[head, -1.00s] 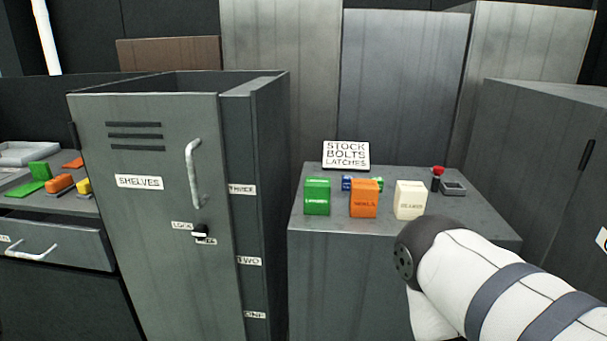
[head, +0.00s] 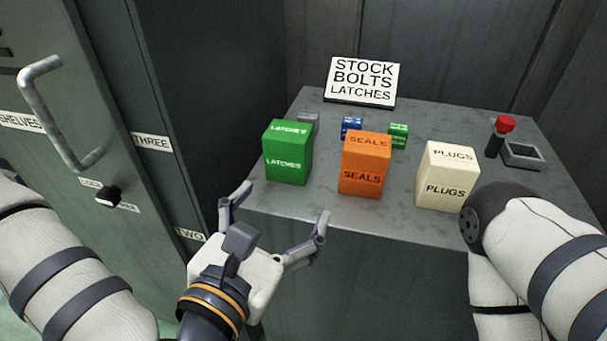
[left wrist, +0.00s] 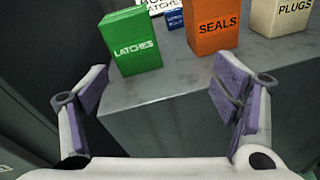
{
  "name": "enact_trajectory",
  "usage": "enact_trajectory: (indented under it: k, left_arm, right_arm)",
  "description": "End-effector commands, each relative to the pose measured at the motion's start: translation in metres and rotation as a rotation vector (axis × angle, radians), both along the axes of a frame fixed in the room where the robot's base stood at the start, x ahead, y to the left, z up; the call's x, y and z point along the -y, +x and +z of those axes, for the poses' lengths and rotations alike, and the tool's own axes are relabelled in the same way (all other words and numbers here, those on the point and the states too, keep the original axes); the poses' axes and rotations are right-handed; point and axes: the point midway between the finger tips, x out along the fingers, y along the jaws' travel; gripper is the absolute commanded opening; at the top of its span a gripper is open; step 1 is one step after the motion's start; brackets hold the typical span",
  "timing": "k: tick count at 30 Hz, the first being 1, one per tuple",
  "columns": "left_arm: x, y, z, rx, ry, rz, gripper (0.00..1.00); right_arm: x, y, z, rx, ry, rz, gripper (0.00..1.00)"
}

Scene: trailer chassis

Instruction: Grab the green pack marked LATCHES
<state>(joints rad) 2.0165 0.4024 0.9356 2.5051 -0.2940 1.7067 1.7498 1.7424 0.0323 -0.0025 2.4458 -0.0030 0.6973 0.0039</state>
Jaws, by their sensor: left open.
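The green pack marked LATCHES (head: 287,153) stands upright on the front left of the grey cabinet top. It also shows in the left wrist view (left wrist: 131,41), beyond the fingertips and a little left of the middle. My left gripper (head: 279,208) is open and empty, in front of the cabinet's front edge and short of the pack. In the left wrist view its two purple-padded fingers (left wrist: 160,82) are spread wide, with the cabinet edge between them. The right arm comes in from the right in the head view, but its gripper is out of the picture.
An orange SEALS pack (head: 363,166) and a cream PLUGS pack (head: 446,178) stand to the right. Small blue (head: 351,127) and green (head: 398,135) boxes sit behind. A STOCK BOLTS LATCHES sign (head: 362,81) stands at the back. A locker with a handle (head: 60,112) is at left.

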Motion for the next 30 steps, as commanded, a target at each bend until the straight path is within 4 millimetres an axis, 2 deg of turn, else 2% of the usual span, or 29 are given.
enact_trajectory:
  k: [1,3,5,8,13,17,21,25,30]
  left_arm:
    - [-0.007,0.01,0.016,0.015,-0.114,0.055,0.82]
    - [-0.013,0.018,0.036,0.036,-0.229,0.102,0.82]
    - [-0.014,0.026,0.041,0.043,-0.27,0.118,0.82]
    - [-0.009,0.048,0.041,0.044,-0.275,0.122,0.82]
    - [0.002,0.078,0.046,0.048,-0.272,0.117,0.82]
    - [0.006,0.094,0.043,0.046,-0.268,0.119,0.82]
    - [0.01,0.121,0.037,0.047,-0.267,0.116,0.82]
    - [0.015,0.135,0.037,0.046,-0.268,0.115,0.82]
    - [0.016,0.136,0.036,0.043,-0.268,0.114,0.82]
  right_arm:
    - [0.0,-0.003,-0.004,-0.01,0.0,0.0,0.48]
    - [0.0,-0.004,-0.006,-0.013,0.0,0.0,0.48]
    - [0.0,-0.007,-0.01,-0.024,0.0,0.0,0.48]
    - [0.0,-0.015,-0.02,-0.047,-0.001,0.002,0.48]
    - [0.0,-0.01,-0.014,-0.032,0.0,0.001,0.48]
    - [0.0,-0.01,-0.013,-0.03,0.0,0.001,0.48]
    - [0.0,-0.009,-0.012,-0.028,-0.001,0.001,0.48]
    - [0.0,-0.008,-0.012,-0.027,-0.001,0.001,0.48]
    - [0.0,-0.008,-0.012,-0.027,-0.001,0.001,0.48]
